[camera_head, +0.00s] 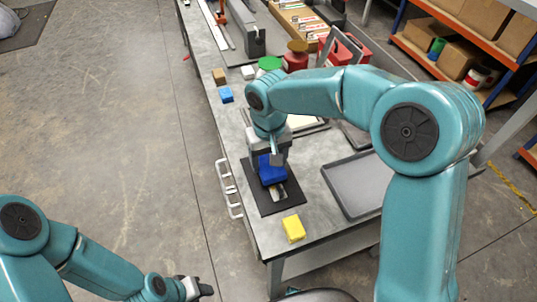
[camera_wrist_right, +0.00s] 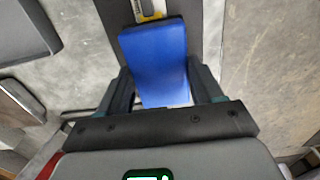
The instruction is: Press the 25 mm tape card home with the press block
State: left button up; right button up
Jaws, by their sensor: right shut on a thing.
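My right gripper (camera_head: 271,157) is shut on a blue block (camera_head: 271,172), which looks like the press block. In the right wrist view the blue block (camera_wrist_right: 154,58) sits between the two fingers of the gripper (camera_wrist_right: 163,88). The block is over a black mat (camera_head: 285,207) on the bench. A small white and yellow card (camera_head: 279,192) shows on the mat just in front of the block; its end also shows in the wrist view (camera_wrist_right: 150,10). The rest of it is hidden, and contact with the block cannot be told. My left gripper (camera_head: 200,289) is low at the left, off the bench.
A yellow block (camera_head: 294,228) lies near the bench's front corner. A dark grey tray (camera_head: 357,184) is right of the mat. Red containers (camera_head: 296,56) stand behind my right arm.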

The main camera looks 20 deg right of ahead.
jog(key=shift+d, duration=0.1)
jog(key=shift+w+f, duration=0.1)
jog(key=shift+w, duration=0.15)
jog(key=shift+s, duration=0.2)
jog(key=shift+w+f+b, duration=0.15)
jog(key=shift+f+b, duration=0.15)
jog(key=shift+f, duration=0.15)
jog(key=shift+f, duration=0.3)
dwell(1.4)
notch_tip(320, 180, up, 7)
jog(key=p, duration=0.5)
jog(key=shift+r, duration=0.15)
